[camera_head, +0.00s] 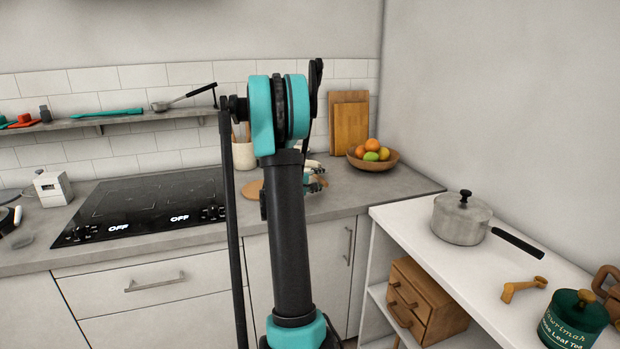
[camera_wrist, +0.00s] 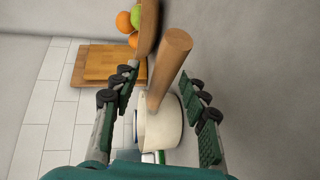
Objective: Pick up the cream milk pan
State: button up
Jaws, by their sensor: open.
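The cream milk pan (camera_wrist: 160,128) shows in the wrist view as a round, pale pan with a thick wooden handle (camera_wrist: 170,65). The picture is turned on its side. My gripper (camera_wrist: 162,84) is open, with one finger on each side of the pan and handle, and gaps show on both sides. In the head view my gripper (camera_head: 316,181) is small and mostly hidden behind my arm, over the back counter. The pan is largely or wholly hidden there by my arm.
A wooden fruit bowl (camera_head: 383,163) and cutting boards (camera_head: 350,127) stand close by at the back. A utensil crock (camera_head: 244,153) is left of my arm, near a black cooktop (camera_head: 150,205). A grey lidded saucepan (camera_head: 460,222) stands on the white side unit.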

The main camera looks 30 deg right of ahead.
grip_shut()
jog(key=shift+r, duration=0.15)
dwell(0.6)
